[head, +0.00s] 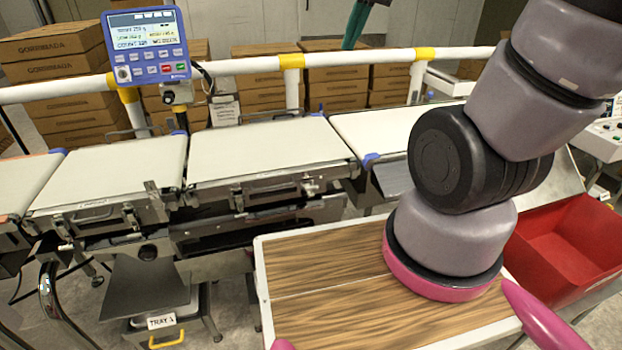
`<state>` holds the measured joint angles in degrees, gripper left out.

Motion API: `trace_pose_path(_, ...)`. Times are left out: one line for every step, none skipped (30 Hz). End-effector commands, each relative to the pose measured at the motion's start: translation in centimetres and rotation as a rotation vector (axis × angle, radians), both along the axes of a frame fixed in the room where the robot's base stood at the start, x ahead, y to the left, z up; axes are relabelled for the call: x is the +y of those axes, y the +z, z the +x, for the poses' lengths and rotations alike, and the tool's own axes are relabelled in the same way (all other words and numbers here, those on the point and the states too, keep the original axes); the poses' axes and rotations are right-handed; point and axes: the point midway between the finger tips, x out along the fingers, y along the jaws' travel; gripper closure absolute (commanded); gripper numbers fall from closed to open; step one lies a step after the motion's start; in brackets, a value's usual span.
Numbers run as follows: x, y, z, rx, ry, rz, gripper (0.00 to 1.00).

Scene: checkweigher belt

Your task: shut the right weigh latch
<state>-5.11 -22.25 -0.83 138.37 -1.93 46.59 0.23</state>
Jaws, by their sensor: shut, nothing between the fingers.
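The weigh conveyor has two white belt sections side by side, the left belt (110,172) and the right belt (265,148). A small metal latch fitting (310,187) sits at the front right of the right section, near a bar handle on its front rail (270,191). A similar metal fitting (131,215) sits at the front of the left section. The right fitting is too small to tell whether it is open or shut. My gripper is out of the picture; only grey and black links of my arm show at the right.
A blue control panel (147,45) stands on a post behind the belts. A white and yellow rail (340,58) runs behind, with stacked cartons (55,62) beyond. A red bin (558,247) is at the right. Below the left belt is a chute (147,285) and a tray label (161,321).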

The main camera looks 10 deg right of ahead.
Motion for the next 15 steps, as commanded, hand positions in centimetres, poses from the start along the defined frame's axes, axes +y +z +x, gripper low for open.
trace_pose_path(0.3,-1.3,1.0,0.032,0.016,-0.011,1.00)
trace_pose_path(0.5,-1.9,1.5,0.047,0.025,-0.018,1.00)
trace_pose_path(0.8,-2.8,2.2,0.066,0.038,-0.028,1.00)
trace_pose_path(0.9,-3.5,2.8,0.079,0.047,-0.035,1.00)
trace_pose_path(1.1,-4.3,3.2,0.095,0.057,-0.042,1.00)
trace_pose_path(1.4,-5.3,3.9,0.114,0.070,-0.051,1.00)
trace_pose_path(1.6,-6.1,4.4,0.128,0.080,-0.059,1.00)
trace_pose_path(1.8,-6.9,4.8,0.143,0.090,-0.067,1.00)
trace_pose_path(2.1,-8.0,5.3,0.162,0.104,-0.077,1.00)
trace_pose_path(2.4,-8.9,5.7,0.176,0.115,-0.085,1.00)
trace_pose_path(2.6,-9.7,6.1,0.189,0.125,-0.093,1.00)
trace_pose_path(2.9,-10.9,6.6,0.208,0.140,-0.102,1.00)
trace_pose_path(3.1,-11.8,6.9,0.222,0.151,-0.110,1.00)
trace_pose_path(3.3,-12.8,7.2,0.236,0.162,-0.118,1.00)
trace_pose_path(3.6,-14.1,7.6,0.255,0.176,-0.128,1.00)
